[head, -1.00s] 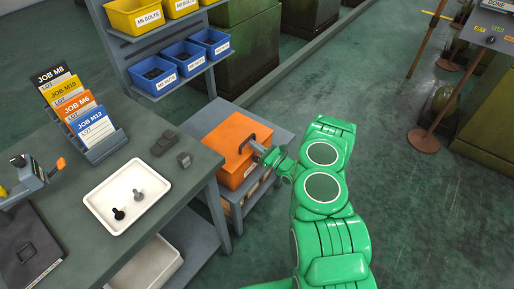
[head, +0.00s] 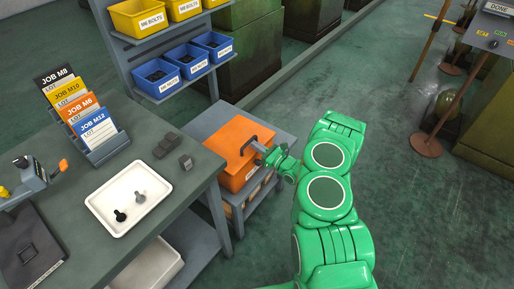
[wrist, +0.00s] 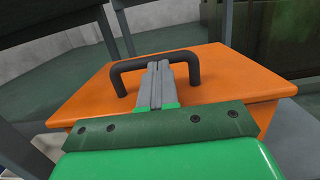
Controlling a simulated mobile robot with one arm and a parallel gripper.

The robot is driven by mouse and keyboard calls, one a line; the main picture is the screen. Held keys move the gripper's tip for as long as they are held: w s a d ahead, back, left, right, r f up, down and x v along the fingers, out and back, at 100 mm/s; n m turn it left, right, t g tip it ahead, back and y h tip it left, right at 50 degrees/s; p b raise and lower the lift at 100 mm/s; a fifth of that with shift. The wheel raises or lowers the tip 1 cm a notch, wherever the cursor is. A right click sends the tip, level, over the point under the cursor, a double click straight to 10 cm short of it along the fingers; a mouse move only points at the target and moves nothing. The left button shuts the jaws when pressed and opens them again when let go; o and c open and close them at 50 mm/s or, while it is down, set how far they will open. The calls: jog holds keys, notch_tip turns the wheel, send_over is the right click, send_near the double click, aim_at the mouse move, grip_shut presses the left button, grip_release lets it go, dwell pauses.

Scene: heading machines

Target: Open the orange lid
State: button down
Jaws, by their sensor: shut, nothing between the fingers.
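The orange lid (head: 232,137) sits flat on a box on a low grey stand beside the workbench, and it looks closed. A dark bar handle (head: 247,144) stands up from it. In the wrist view the orange lid (wrist: 230,75) fills the middle, and the black handle (wrist: 123,72) arches over it. My gripper (head: 259,147) is at the handle in the head view. In the wrist view my gripper (wrist: 158,68) has its grey fingers together, with the tips at the handle's bar, inside the arch. Whether they touch the bar is unclear.
The workbench (head: 170,205) at left holds a white tray (head: 97,205) with two bolts, a job card rack (head: 105,150) and small dark blocks (head: 167,145). A shelf of blue bins (head: 158,76) and yellow bins stands behind. Open floor (head: 400,230) lies to the right.

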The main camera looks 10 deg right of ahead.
jog(key=shift+g+h, duration=0.8)
jog(key=shift+g, duration=0.1)
jog(key=shift+w+a+r, duration=0.2)
jog(key=shift+r, duration=0.7)
jog(key=shift+w+a+r, duration=0.15)
jog(key=shift+w+r, duration=0.05)
jog(key=shift+r, duration=0.7)
jog(key=shift+w+a+r, duration=0.2)
jog(key=shift+r, duration=0.7)
jog(key=shift+g+h, duration=0.7)
jog(key=shift+g, duration=0.2)
jog(key=shift+w+a+r, duration=0.2)
jog(key=shift+a+r, duration=0.05)
jog(key=shift+r, duration=0.35)
jog(key=shift+w+a+r, duration=0.25)
jog(key=shift+r, duration=0.35)
jog(key=shift+w+a+r, duration=0.2)
jog(key=shift+a+r, duration=0.05)
jog(key=shift+r, duration=0.35)
jog(key=w+a+r+g+h, duration=0.1)
jog(key=w+a+r, duration=0.4)
jog(key=w+a, duration=0.3)
jog(key=w+a+r+g+h, duration=0.1)
jog(key=w+a+r, duration=0.3)
jog(key=w+a, duration=0.4)
jog(key=shift+w+a+r+g+h, duration=0.3)
jog(key=shift+w+a+r+h, duration=0.1)
jog(key=shift+w, duration=0.1)
